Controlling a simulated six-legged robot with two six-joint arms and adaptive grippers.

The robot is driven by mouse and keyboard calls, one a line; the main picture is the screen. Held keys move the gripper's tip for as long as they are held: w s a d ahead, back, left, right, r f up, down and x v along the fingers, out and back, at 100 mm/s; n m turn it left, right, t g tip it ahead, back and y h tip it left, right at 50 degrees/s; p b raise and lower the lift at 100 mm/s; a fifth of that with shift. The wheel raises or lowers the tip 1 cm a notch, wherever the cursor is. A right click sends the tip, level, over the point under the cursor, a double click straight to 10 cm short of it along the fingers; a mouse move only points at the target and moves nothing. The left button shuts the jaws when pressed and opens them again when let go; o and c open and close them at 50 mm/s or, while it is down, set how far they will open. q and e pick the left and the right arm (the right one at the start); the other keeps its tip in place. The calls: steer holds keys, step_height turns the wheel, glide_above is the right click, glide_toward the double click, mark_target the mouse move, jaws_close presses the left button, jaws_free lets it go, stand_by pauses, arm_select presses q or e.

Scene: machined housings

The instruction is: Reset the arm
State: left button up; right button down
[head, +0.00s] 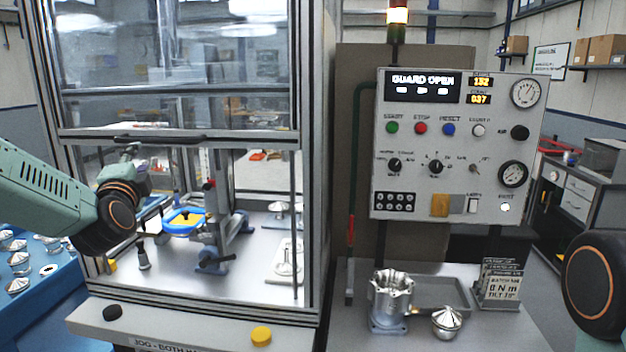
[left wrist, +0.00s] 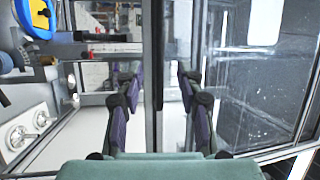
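My left arm (head: 50,195) comes in from the left, and its wrist is at the open front of the machine enclosure. My left gripper (head: 130,158) is small and partly hidden behind the wrist in the head view. In the left wrist view the fingers of my left gripper (left wrist: 154,78) stand apart with nothing held between them. A dark upright frame post (left wrist: 153,60) shows beyond the gap. A link of my right arm (head: 597,285) shows at the right edge; its gripper is out of the picture.
The raised glass guard (head: 175,65) hangs above the opening. Inside is a fixture with a blue and yellow part (head: 184,221). The control panel (head: 455,150) reads GUARD OPEN. A housing (head: 389,298) and a domed part (head: 447,320) stand on the right bench.

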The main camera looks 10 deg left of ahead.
arm_select(q)
steer(key=s+d+f+n+g+h+b, duration=0.35)
steer(key=d+f, duration=0.25)
steer(key=f, duration=0.6)
steer(key=s+d+f+n+g+h+b, duration=0.2)
steer(key=s+d+f+n, duration=0.25)
steer(key=f, duration=0.75)
steer(key=s+d+f+n+g+h+b, duration=0.2)
steer(key=s+d+f+n, duration=0.15)
steer(key=d+f, duration=0.6)
steer(key=s+d+f+g+b, duration=0.2)
steer(key=s+f+g+b, duration=0.3)
steer(key=s+f, duration=1.1)
steer(key=s+d+f+g+b, duration=0.2)
steer(key=s+f+g+b, duration=0.3)
steer(key=s+f, duration=1.2)
step_height(320, 180, down, 3)
steer(key=h+b, duration=0.1)
steer(key=b, duration=0.2)
steer(key=shift+s+n+g+b, duration=0.25)
steer(key=shift+n+g+b, duration=0.1)
steer(key=shift+d+r, duration=0.1)
steer(key=shift+c, duration=0.4)
